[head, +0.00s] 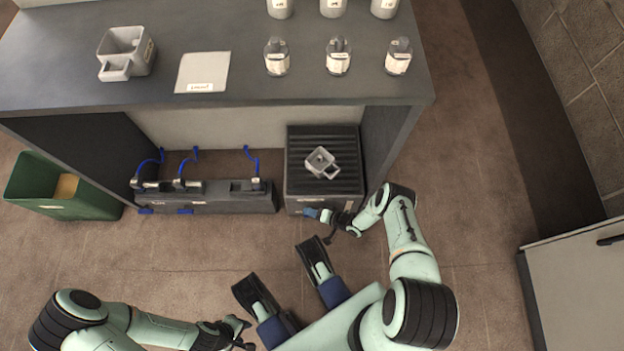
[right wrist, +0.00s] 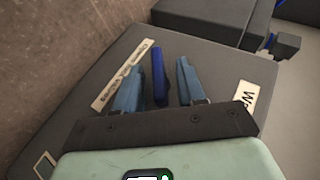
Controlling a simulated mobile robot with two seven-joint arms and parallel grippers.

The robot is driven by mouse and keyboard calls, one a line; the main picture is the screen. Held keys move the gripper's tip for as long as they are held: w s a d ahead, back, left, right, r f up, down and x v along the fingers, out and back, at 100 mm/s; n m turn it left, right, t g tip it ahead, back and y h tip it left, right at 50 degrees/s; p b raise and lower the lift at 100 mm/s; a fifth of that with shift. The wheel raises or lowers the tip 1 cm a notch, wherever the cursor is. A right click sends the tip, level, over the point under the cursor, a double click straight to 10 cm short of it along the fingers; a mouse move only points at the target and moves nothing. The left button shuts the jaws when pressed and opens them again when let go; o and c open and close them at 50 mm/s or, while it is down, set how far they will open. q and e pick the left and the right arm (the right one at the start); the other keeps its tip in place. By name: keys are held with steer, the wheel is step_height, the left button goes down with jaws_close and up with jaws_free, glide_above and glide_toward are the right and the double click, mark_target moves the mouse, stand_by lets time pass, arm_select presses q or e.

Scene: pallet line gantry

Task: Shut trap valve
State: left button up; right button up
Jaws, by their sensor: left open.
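A dark box with a slatted top (head: 295,165) stands under the right end of the counter. A dark blue lever (right wrist: 158,77) stands out from its labelled face in the right wrist view; I take it for the trap valve handle. My right gripper (right wrist: 157,88) is open, with one blue-grey finger on each side of the lever and visible gaps between. In the head view my right gripper (head: 318,215) is at the box's lower front edge and partly hides the lever. My left gripper (head: 243,333) is open and empty, low over the floor at the bottom.
A dark unit (head: 225,201) with blue hoses and blue levers stands left of the box. A green bin (head: 90,205) is further left. The counter (head: 150,88) overhangs them. Floor in front is mostly clear.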

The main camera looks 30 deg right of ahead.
steer(key=shift+w+a+f, duration=0.1)
steer(key=shift+a+f, duration=0.05)
jaws_close()
